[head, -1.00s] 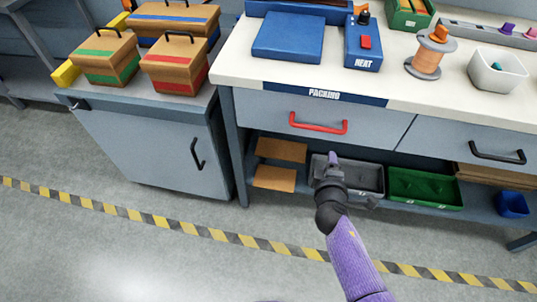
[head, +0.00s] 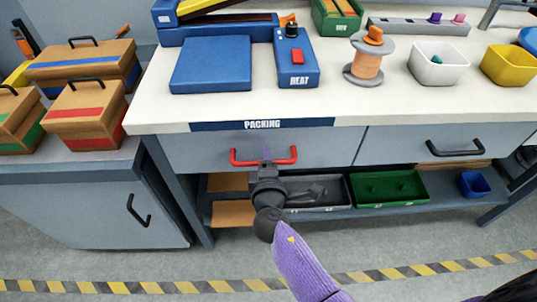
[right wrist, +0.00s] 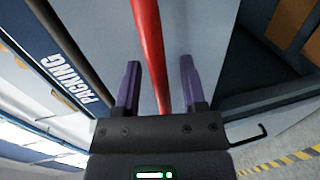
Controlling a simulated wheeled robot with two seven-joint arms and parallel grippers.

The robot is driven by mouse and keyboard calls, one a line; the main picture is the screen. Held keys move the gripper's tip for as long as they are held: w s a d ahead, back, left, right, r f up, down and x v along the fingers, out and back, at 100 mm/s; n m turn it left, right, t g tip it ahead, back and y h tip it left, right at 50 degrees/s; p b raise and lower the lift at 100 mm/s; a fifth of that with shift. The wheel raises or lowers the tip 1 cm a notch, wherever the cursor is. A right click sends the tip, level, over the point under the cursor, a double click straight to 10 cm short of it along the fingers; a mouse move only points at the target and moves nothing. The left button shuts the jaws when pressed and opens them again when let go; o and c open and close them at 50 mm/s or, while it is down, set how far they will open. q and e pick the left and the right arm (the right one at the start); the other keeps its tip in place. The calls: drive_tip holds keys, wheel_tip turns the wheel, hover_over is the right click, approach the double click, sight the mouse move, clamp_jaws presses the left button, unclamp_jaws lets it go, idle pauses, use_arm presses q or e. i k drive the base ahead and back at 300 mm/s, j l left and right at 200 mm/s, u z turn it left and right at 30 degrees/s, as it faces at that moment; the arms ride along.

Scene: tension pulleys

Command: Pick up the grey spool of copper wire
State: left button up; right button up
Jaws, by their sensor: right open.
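The grey spool of copper wire (head: 367,66) stands upright on the white bench top, with an orange piece (head: 374,36) on its upper flange. My right gripper (head: 267,154) is in front of the bench at the red drawer handle, below and to the left of the spool. In the right wrist view the gripper (right wrist: 160,85) is open, and the red handle bar (right wrist: 150,50) runs between its two purple fingers. I cannot tell whether the fingers touch the bar. The spool is not in the right wrist view. My left gripper is not in view.
On the bench are a blue HEAT box (head: 296,58), a blue plate (head: 211,64), a white bin (head: 438,66) and a yellow bin (head: 508,66). The drawer (head: 200,150) is shut. Grey and green trays (head: 391,188) lie on the shelf below.

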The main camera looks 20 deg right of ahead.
sight(364, 70)
drive_tip(key=k+j, duration=0.2)
drive_tip(key=k, duration=0.2)
drive_tip(key=k+j, duration=0.15)
drive_tip(key=k, duration=0.3)
drive_tip(key=k+j, duration=0.35)
